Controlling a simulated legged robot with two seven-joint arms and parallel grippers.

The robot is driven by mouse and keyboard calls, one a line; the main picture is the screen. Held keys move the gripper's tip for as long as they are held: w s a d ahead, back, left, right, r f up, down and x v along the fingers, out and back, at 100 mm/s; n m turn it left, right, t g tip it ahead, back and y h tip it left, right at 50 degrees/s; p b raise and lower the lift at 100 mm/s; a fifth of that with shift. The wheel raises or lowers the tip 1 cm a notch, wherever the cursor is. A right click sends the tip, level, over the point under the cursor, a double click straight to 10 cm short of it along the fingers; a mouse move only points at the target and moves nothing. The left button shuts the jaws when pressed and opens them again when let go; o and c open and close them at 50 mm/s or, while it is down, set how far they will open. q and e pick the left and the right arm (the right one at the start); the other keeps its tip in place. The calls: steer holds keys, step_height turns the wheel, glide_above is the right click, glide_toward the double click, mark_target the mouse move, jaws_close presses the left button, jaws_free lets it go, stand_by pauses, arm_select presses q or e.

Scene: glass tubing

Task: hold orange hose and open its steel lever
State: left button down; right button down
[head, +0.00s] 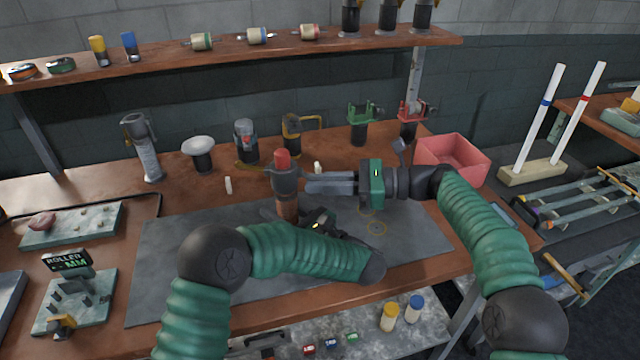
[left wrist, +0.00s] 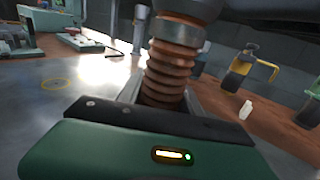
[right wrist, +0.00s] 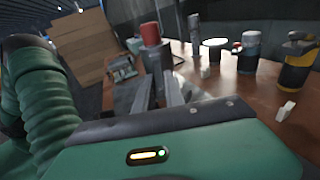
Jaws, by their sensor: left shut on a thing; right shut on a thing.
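The orange hose (head: 287,207) stands upright on the grey mat, with a dark steel fitting (head: 285,180) and a red top (head: 283,159). The ribbed hose shows between my left fingers in the left wrist view (left wrist: 166,72). My left gripper (head: 288,216) is shut around it low down, partly hidden by my left arm in the head view. My right gripper (head: 308,183) reaches in from the right, its fingers shut at the side of the fitting. The red top (right wrist: 150,33) shows beyond them in the right wrist view. The steel lever is not clearly visible, covered by those fingers.
Several tools and fittings, such as a grey canister (head: 247,140) and a white-topped stand (head: 199,150), line the bench's back. A pink bin (head: 452,158) is at right. Small white pieces (head: 228,185) lie near the hose. The mat's left part (head: 180,255) is clear.

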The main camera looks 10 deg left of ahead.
steer(key=h, duration=0.2)
steer(key=r+h, duration=0.1)
steer(key=shift+w+d+r+t+h, duration=0.2)
steer(key=shift+t+h, duration=0.1)
steer(key=shift+h, duration=0.1)
steer(key=c, duration=1.5)
jaws_free()
steer(key=shift+s+f, duration=0.1)
steer(key=y, duration=0.1)
steer(key=f+y, duration=0.1)
steer(key=y, duration=0.2)
steer(key=shift+s+a+f, duration=0.1)
steer(key=shift+a+f, duration=0.2)
steer(key=shift+f, duration=0.05)
steer(key=shift+g+y, duration=0.4)
steer(key=d, duration=0.4)
steer(key=w+d, duration=0.1)
steer(key=d, duration=0.6)
steer(key=shift+w+d, duration=0.35)
